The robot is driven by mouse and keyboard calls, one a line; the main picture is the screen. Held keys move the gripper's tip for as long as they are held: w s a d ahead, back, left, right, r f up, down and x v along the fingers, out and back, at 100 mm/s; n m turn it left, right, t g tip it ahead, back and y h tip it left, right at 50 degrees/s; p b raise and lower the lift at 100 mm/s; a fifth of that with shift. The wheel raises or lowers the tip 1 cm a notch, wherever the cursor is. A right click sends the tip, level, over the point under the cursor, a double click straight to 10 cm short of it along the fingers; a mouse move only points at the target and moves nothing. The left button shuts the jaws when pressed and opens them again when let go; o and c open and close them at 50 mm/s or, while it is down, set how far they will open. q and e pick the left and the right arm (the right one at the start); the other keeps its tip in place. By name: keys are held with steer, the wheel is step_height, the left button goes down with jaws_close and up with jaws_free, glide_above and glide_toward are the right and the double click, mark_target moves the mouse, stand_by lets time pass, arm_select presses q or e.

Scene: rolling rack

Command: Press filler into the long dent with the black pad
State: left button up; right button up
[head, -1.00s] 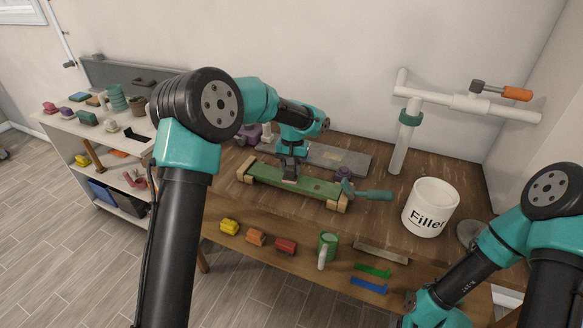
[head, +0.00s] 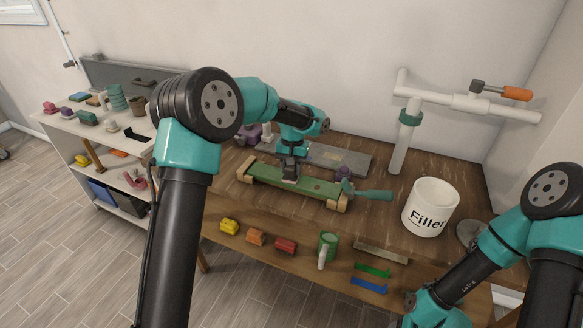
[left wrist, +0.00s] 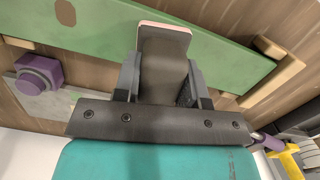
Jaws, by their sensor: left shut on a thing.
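A long green panel (head: 315,188) lies between wooden end blocks on the workbench. It crosses the left wrist view (left wrist: 90,36) too. My left gripper (head: 291,171) is over the panel's middle, shut on a dark pad (left wrist: 163,58) with a pale pinkish edge. The pad's end is at the panel; I cannot tell whether it touches. The long dent is not clearly visible, nor is any filler on the panel. A white tub marked Filler (head: 429,212) stands on the bench to the right. Only part of my right arm shows; its gripper is out of view.
A teal-handled tool (head: 372,194) lies at the panel's right end. A grey plate (head: 345,160) lies behind the panel. A white pipe stand (head: 404,140) rises behind the tub.

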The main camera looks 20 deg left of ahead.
arm_select(q)
steer(key=shift+r, duration=3.45)
steer(key=s+d+r, duration=0.6)
steer(key=s+d, duration=0.4)
steer(key=d, duration=0.2)
steer(key=shift+r, duration=0.35)
